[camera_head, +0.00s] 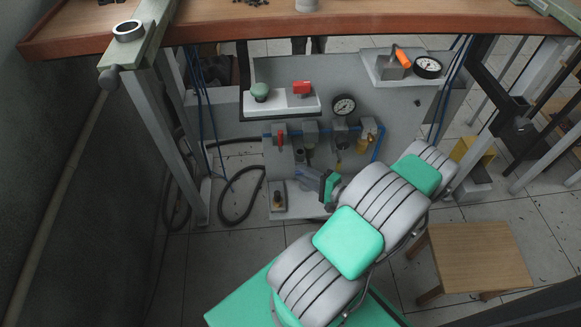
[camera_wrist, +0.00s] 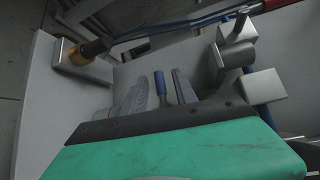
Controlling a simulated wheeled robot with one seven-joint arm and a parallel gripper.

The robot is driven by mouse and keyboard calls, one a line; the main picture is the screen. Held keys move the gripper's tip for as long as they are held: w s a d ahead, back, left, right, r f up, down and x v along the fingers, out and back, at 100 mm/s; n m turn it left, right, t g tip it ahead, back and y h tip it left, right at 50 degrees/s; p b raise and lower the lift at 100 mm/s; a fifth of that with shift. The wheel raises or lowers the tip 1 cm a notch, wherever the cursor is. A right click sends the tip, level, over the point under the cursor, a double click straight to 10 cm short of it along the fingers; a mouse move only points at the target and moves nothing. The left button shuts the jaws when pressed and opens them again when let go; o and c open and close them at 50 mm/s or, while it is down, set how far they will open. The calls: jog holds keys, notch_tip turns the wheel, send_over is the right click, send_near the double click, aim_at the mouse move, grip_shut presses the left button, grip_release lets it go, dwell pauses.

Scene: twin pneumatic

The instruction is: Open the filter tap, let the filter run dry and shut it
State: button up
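My gripper (camera_head: 312,178) reaches in low at the pneumatic panel (camera_head: 225,125) under the bench. In the wrist view its two grey fingers (camera_wrist: 160,88) point at the panel and stand apart. A slim blue handle (camera_wrist: 160,86), perhaps the filter tap, shows between them; a gap shows on its right side, and contact on the left cannot be told. A red lever (camera_head: 281,138) stands upright on the panel's left. A dark cylinder (camera_head: 300,156), perhaps a filter bowl, is just above my gripper.
A pressure gauge (camera_head: 344,105) and yellow-brown parts (camera_head: 364,146) sit right of centre. A brass-topped grey block (camera_head: 278,198) is left of my gripper; it also shows in the wrist view (camera_wrist: 92,50). The bench edge (camera_head: 230,22) overhangs. A wooden stool (camera_head: 473,258) stands at right.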

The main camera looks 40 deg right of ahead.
jog(key=shift+b+x, duration=0.35)
jog(key=shift+x, duration=1.85)
jog(key=shift+c, duration=0.4)
grip_shut()
